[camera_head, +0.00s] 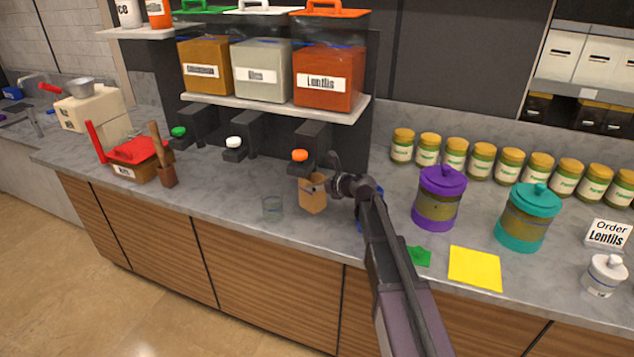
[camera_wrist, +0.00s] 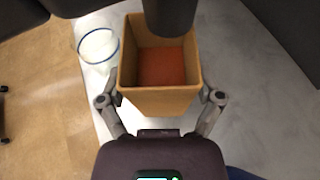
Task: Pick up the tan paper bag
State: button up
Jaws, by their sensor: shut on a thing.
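The tan paper bag (camera_head: 313,196) stands upright on the grey counter beneath the orange-knobbed spout of the lentils dispenser. In the wrist view the open-topped bag (camera_wrist: 160,101) has orange-red contents inside. My gripper (camera_head: 322,186) reaches it from the right in the head view. In the wrist view its two fingers (camera_wrist: 161,98) are against the bag's left and right sides, shut on it. The dark spout (camera_wrist: 171,15) hangs over the bag's far rim. I cannot tell whether the bag's base touches the counter.
A clear glass (camera_head: 272,208) stands left of the bag, near the counter's front edge. The lentils dispenser (camera_head: 329,78) sits on a shelf above. A purple-lidded jar (camera_head: 437,199), teal-lidded jar (camera_head: 527,218) and yellow sheet (camera_head: 475,268) are to the right.

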jog(key=s+d+r+p, duration=0.1)
jog(key=s+d, duration=0.2)
jog(key=s, duration=1.1)
jog(key=shift+r, duration=0.15)
jog(key=shift+s+d, duration=0.1)
jog(key=shift+s, duration=0.05)
dwell(0.4)
